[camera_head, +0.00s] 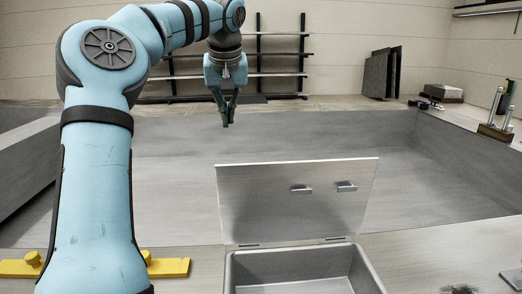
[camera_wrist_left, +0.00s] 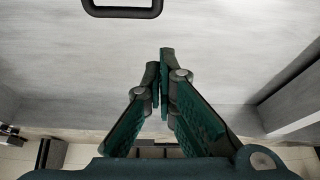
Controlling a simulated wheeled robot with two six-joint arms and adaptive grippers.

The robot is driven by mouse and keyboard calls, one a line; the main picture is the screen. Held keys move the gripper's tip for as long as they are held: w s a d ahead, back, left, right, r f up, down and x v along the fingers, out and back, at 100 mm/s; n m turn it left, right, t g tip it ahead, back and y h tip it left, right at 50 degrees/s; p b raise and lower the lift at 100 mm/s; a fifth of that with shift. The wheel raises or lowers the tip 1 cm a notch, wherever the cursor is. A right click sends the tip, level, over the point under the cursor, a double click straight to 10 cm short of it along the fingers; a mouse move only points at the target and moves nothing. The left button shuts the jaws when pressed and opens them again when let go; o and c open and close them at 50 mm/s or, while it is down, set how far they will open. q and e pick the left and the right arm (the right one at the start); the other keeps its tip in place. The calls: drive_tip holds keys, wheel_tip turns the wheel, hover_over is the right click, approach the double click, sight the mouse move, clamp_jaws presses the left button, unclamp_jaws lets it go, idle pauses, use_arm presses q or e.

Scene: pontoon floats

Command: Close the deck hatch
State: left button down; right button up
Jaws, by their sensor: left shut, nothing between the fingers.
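The deck hatch lid (camera_head: 270,205) stands raised on hinges at the back edge of a grey open box (camera_head: 232,275). Two small handles or catches (camera_head: 346,187) sit on the lid face toward me. The box looks empty inside. My left gripper (camera_head: 227,122) hangs in the air, pointing down, above and beyond the lid in the head view, with clear space between them. It is shut and empty. In the left wrist view its fingers (camera_wrist_left: 164,55) meet at the tips, and a dark handle-like loop (camera_wrist_left: 122,8) shows at the top edge. My right gripper is not in view.
A yellow bar (camera_head: 170,267) with knobs lies at the front left, partly behind my left arm. Tools in a holder (camera_head: 495,131) and a box (camera_head: 443,91) stand at the right. Dark shelving (camera_head: 280,75) stands at the back. The sunken grey floor beyond the lid is clear.

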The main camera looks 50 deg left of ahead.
use_arm(q)
drive_tip(key=shift+m, duration=0.4)
drive_tip(key=f, duration=0.9)
drive_tip(key=shift+w+d, duration=0.15)
drive_tip(key=shift+w, duration=0.05)
drive_tip(key=shift+s+d, duration=0.25)
drive_tip(key=shift+s, duration=0.25)
drive_tip(key=shift+a, duration=0.1)
